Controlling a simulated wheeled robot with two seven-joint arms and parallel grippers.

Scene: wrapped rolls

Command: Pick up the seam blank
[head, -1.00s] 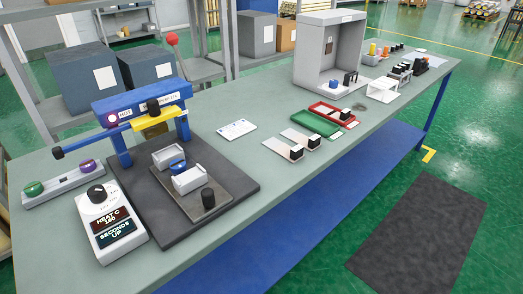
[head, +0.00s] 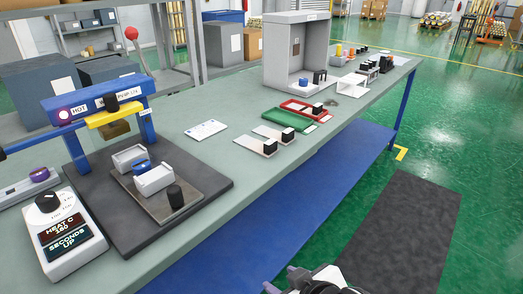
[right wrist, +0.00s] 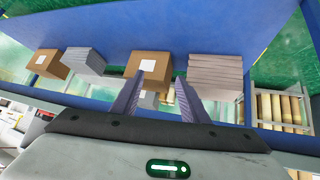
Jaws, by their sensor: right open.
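No part that I can see is legibly marked as the seam blank, so I cannot tell which it is. Two pale flat plates with black blocks lie side by side at mid-bench: a near plate (head: 254,145) and a far plate (head: 275,136). A small blue piece (head: 141,167) sits between white blocks in the fixture of the heat press (head: 97,117). My right gripper (head: 281,279) is at the bottom of the head view, apart from the bench. In the right wrist view it (right wrist: 156,100) is open and empty. My left gripper is not in view.
A green tray (head: 287,132) and a red tray (head: 301,106) lie beyond the plates. A grey open booth (head: 296,52) stands further along the bench. A card (head: 206,130) lies behind the plates. In the right wrist view, cardboard boxes (right wrist: 149,67) and rolls (right wrist: 277,108) show around the blue shelf.

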